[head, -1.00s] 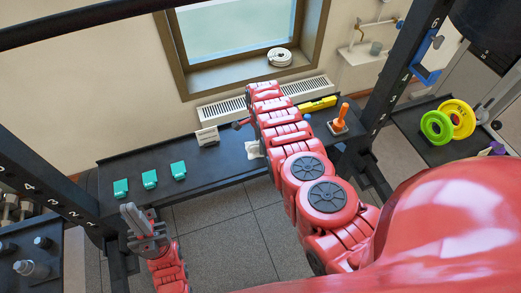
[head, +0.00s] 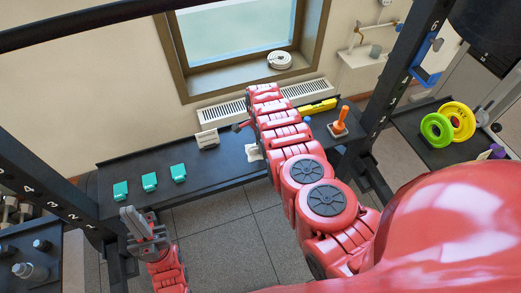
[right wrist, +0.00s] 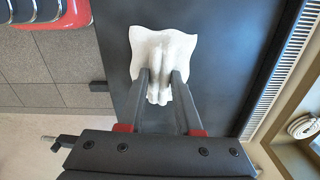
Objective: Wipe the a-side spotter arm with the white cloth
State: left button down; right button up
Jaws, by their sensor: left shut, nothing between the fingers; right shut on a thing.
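The white cloth (right wrist: 163,50) lies spread on the dark bench top, bunched up in its middle between my right fingers. Its edge also shows beside my right arm in the head view (head: 253,153). My right gripper (right wrist: 161,77) is shut on the bunched cloth; in the head view my arm hides it. My left gripper (head: 130,218) is shut and empty at the lower left, in front of the bench and apart from it. A blue bracket (head: 425,75) sits on the right rack upright; I cannot tell whether it is the a-side spotter arm.
The dark bench (head: 225,173) carries several teal blocks (head: 149,181), a whitish block (head: 207,139), a yellow bar (head: 318,107) and an orange-handled item (head: 341,120). Black rack uprights stand left and right (head: 398,95).

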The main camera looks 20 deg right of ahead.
grip_shut()
notch_tip(320, 180, up, 5)
jog(key=p, duration=0.4)
jog(key=shift+r+p, duration=0.9)
jog(key=shift+r, duration=0.15)
